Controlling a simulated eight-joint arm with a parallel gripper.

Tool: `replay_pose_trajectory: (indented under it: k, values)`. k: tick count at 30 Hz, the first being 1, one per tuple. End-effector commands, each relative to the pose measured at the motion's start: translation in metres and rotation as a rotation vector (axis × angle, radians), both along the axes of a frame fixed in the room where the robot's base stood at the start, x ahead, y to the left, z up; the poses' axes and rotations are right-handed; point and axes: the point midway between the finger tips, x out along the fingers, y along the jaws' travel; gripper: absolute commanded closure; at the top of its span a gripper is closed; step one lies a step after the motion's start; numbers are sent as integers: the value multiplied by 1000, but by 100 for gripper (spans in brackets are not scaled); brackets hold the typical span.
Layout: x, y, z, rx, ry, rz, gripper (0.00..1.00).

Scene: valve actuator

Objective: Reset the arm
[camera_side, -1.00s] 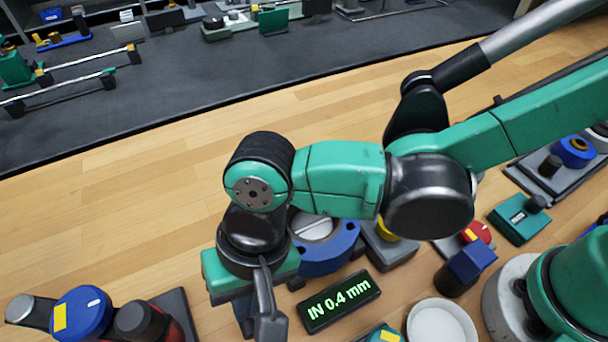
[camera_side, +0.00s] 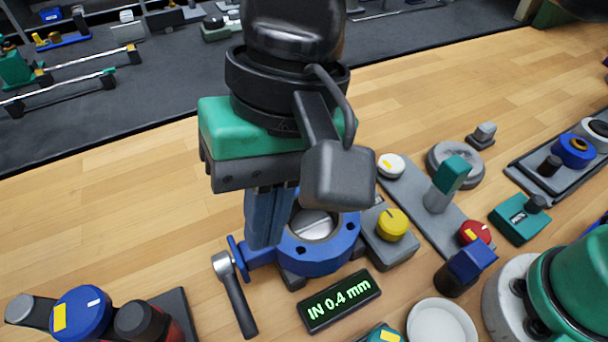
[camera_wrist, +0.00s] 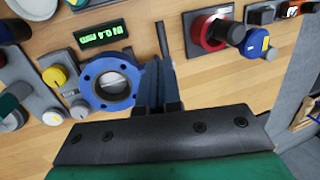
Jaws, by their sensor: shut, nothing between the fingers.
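My gripper (camera_side: 262,240) hangs upright in the side view, its blue fingers together and empty, pointing down at the left side of the blue valve body (camera_side: 335,258). In the wrist view my gripper (camera_wrist: 155,68) shows its fingers just right of the valve body (camera_wrist: 90,77). Whether the fingertips touch the valve or its stem cannot be told. The valve's silver disc (camera_side: 313,224) lies inside the round flange. A dark lever with a silver head (camera_side: 238,300) stands out at the valve's left front. The green display (camera_side: 340,301) reads "IN 0.4 mm".
A yellow knob (camera_side: 392,225) sits on a grey block right of the valve. A white dish (camera_side: 441,325), a red knob (camera_side: 474,233) and a teal-handled lever (camera_side: 452,173) stand farther right. A blue knob (camera_side: 82,312) is at lower left. Bare wood lies left of the valve.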

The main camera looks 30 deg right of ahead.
Motion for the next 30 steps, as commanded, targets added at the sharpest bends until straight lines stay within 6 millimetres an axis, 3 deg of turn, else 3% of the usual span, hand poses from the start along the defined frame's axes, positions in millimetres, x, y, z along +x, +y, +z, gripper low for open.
replay_pose_trajectory:
  k: [2,5,8,12,15,18,22,30]
  values:
    - [5,-6,2,5,-12,-7,100]
    - [25,-30,0,24,-77,-28,100]
    - [55,-78,-8,37,-208,-58,100]
    - [84,-161,-24,-13,-432,-86,100]
    - [90,-213,-36,-94,-564,-92,100]
    - [89,-250,-46,-177,-651,-87,100]
    - [86,-275,-53,-247,-706,-77,100]
    - [85,-280,-54,-263,-718,-69,100]
